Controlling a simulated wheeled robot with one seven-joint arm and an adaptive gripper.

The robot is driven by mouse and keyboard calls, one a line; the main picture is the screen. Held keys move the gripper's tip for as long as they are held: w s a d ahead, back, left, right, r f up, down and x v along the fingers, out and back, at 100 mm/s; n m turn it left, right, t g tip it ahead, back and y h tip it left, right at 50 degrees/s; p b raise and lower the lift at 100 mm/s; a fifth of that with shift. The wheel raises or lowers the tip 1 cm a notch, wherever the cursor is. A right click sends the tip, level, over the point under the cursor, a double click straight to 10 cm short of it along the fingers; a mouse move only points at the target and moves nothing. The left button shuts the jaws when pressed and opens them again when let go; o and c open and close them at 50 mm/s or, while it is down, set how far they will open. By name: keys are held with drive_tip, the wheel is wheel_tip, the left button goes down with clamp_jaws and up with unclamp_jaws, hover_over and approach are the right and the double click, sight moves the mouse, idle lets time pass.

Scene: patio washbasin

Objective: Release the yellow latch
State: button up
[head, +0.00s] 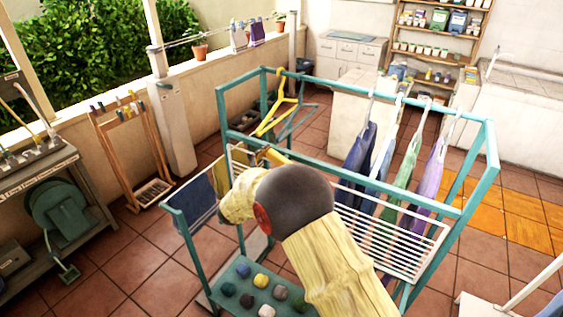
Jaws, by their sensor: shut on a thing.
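A teal drying rack (380,90) stands in the middle of the head view. A small yellow piece (276,156), seemingly the yellow latch, shows at the rack's left end, just beyond the end of my arm. My gripper (257,166) is at this piece and is shut on it. My cream wrist and the dark round joint hide most of the jaws and the lower part of the latch, so the exact grasp and the latch's position cannot be made out.
A yellow hanger (276,117) hangs on the rack's far left. Several garments (408,165) hang at the right above a white slatted shelf (390,225). A teal tray (238,300) with several coloured balls is low in front. Tiled floor is free at left.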

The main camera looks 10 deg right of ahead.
drive_tip(key=shift+r, duration=0.1)
drive_tip(key=n+p, duration=0.1)
drive_tip(key=p, duration=0.1)
drive_tip(key=shift+r+n+p, duration=0.15)
drive_tip(key=shift+n+p, duration=0.15)
drive_tip(key=shift+n, duration=0.1)
drive_tip(key=shift+w+a+n+p, duration=0.1)
drive_tip(key=shift+n+p, duration=0.95)
drive_tip(key=shift+n, duration=0.15)
drive_tip(key=shift+f, duration=0.2)
drive_tip(key=o, duration=0.8)
drive_tip(key=shift+o, duration=0.2)
drive_tip(key=v, duration=1.2)
